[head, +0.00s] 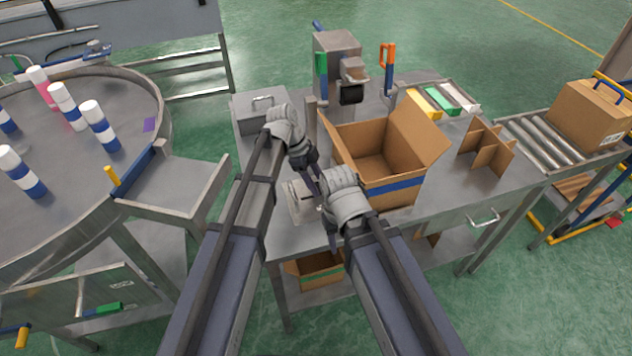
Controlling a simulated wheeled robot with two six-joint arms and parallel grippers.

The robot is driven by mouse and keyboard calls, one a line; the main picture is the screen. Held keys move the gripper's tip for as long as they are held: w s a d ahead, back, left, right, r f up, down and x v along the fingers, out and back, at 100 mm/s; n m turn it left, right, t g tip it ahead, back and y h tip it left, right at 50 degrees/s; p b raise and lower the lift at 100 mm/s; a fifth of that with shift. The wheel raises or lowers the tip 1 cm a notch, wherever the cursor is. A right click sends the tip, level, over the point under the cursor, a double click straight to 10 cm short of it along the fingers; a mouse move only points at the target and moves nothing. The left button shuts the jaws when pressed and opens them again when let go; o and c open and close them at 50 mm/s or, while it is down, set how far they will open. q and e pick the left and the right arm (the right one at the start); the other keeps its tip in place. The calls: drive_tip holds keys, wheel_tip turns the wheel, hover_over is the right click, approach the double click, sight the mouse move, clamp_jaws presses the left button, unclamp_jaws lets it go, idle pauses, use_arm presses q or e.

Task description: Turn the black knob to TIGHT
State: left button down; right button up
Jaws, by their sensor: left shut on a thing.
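My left gripper (312,180) points down over the near edge of the steel bench, left of the open cardboard box. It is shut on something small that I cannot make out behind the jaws. My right gripper (332,236) points down close beside it, at the bench's front edge. Its wrist covers its fingers, so I cannot tell whether it is open. A light flat piece (298,203) lies on the bench just below the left gripper, partly hidden. A black round part (351,94) shows on the grey machine, apart from both grippers. I cannot tell whether it is the knob, and no TIGHT mark is readable.
The open cardboard box (386,188) stands right of my grippers. The grey machine (337,58) and a steel box (252,118) are behind. Cardboard dividers (486,148) and a roller conveyor (545,140) are at right. A round table (60,215) with blue-white cans is at left.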

use_arm(q)
drive_tip(key=shift+m, duration=0.7)
drive_tip(key=shift+c, duration=1.3)
unclamp_jaws()
drive_tip(key=shift+r, duration=0.1)
drive_tip(key=p+v, duration=0.7)
drive_tip(key=shift+w+r, duration=0.25)
